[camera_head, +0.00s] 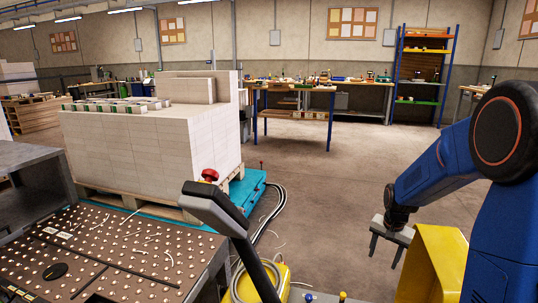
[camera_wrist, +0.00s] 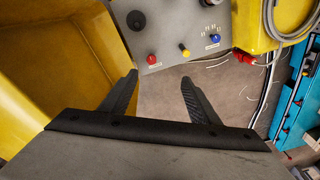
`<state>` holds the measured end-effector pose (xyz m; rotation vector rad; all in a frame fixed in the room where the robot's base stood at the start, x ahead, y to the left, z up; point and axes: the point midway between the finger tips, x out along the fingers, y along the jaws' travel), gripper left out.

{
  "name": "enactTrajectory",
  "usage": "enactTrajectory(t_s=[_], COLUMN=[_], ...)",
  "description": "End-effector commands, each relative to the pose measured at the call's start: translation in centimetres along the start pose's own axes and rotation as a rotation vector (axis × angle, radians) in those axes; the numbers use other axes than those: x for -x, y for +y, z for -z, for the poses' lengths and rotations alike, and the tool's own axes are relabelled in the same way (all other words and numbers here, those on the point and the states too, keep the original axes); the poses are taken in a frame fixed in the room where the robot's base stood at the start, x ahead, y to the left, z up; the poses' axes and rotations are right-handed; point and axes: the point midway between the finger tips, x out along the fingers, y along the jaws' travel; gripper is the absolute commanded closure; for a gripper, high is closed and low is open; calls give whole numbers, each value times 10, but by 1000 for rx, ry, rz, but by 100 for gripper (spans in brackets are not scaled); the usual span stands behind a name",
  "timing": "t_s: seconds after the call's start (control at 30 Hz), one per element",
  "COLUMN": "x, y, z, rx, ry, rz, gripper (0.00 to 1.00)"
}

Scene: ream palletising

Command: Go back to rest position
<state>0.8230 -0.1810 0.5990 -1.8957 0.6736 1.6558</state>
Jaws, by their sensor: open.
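My gripper (camera_head: 384,252) hangs from my blue arm at the right of the head view, fingers pointing down, beside a yellow box-like part. In the wrist view my gripper (camera_wrist: 160,90) shows two dark fingers spread apart with nothing between them. Bare floor and a grey control panel (camera_wrist: 170,35) with red, yellow and blue knobs lie beyond the fingertips. A pallet stack of pale reams (camera_head: 150,140) stands at the left in the head view, well apart from my gripper.
A ball-studded table (camera_head: 100,250) is at the front left. A turquoise platform (camera_head: 247,190) lies under the pallet, with hoses (camera_head: 278,210) on the floor beside it. Workbenches (camera_head: 300,110) and a blue shelf (camera_head: 425,70) stand at the back. The middle floor (camera_head: 340,180) is clear.

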Motion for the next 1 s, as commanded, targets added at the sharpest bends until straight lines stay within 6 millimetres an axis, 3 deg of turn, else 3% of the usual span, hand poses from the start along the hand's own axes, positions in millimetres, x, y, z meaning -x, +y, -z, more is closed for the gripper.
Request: enactTrajectory(t_s=[0.2, 0.5, 1.0], x=[58, 120, 186], y=[6, 24, 73], z=[-40, -101, -206], rx=[107, 256, 502], ry=[39, 87, 176], rz=[27, 56, 100], gripper=[44, 44, 44])
